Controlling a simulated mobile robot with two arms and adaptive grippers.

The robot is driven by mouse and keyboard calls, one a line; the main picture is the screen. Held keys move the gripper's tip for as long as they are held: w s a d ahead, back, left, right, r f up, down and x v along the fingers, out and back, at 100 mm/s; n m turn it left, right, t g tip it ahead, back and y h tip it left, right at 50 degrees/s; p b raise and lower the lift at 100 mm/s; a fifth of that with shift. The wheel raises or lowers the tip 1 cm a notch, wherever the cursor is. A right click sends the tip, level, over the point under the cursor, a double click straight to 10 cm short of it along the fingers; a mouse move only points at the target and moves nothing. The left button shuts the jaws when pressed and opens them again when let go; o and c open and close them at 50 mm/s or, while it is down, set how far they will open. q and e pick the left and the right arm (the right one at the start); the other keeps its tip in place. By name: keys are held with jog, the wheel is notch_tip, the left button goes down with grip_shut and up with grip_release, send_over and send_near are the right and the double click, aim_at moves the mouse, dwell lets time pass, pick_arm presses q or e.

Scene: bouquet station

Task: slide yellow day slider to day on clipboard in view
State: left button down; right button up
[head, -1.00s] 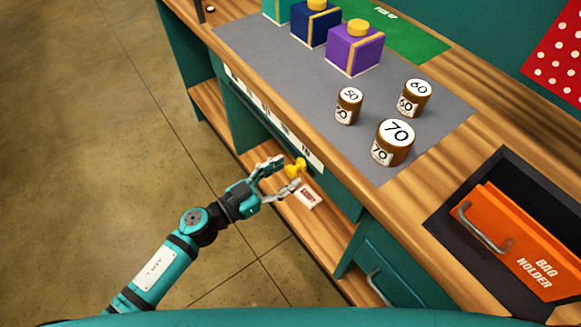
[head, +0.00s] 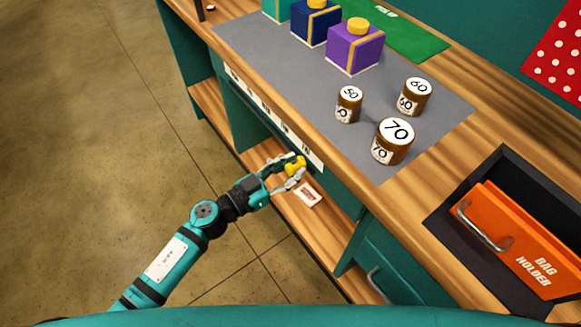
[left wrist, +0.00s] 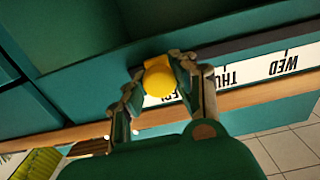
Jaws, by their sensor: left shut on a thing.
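The yellow day slider (head: 295,163) sits at the near right end of the white day strip (head: 262,108) on the counter's front edge. My left gripper (head: 291,174) is shut on it, a finger on either side. In the left wrist view, the yellow knob (left wrist: 158,80) is between my left fingertips (left wrist: 157,78). The strip there reads upside down: WED, THU (left wrist: 229,77), and a partly hidden label behind the knob. A small white card with red marks (head: 308,194) shows below the gripper; its writing is too small to read. My right gripper is out of view.
On the grey mat (head: 330,110) stand boxes, including a purple one (head: 354,48), and three brown jars, one marked 70 (head: 393,141). An orange bag holder (head: 510,240) is at the right. Wooden lower shelves (head: 330,235) lie under the counter; the floor at left is clear.

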pick_arm(q)
jog(key=w+a, duration=0.3)
jog(key=w, duration=0.1)
jog(key=w+a, duration=0.3)
jog(key=w, duration=0.1)
jog(key=w+a, duration=0.3)
jog(key=w, duration=0.2)
jog(key=shift+a+f+b, duration=0.1)
jog(key=shift+a+b, duration=0.15)
jog(key=shift+b, duration=0.15)
jog(key=c, duration=1.1)
grip_release()
jog(key=shift+a, duration=0.15)
jog(key=shift+c, duration=0.2)
jog(key=shift+o, duration=0.6)
jog(key=shift+s, duration=0.1)
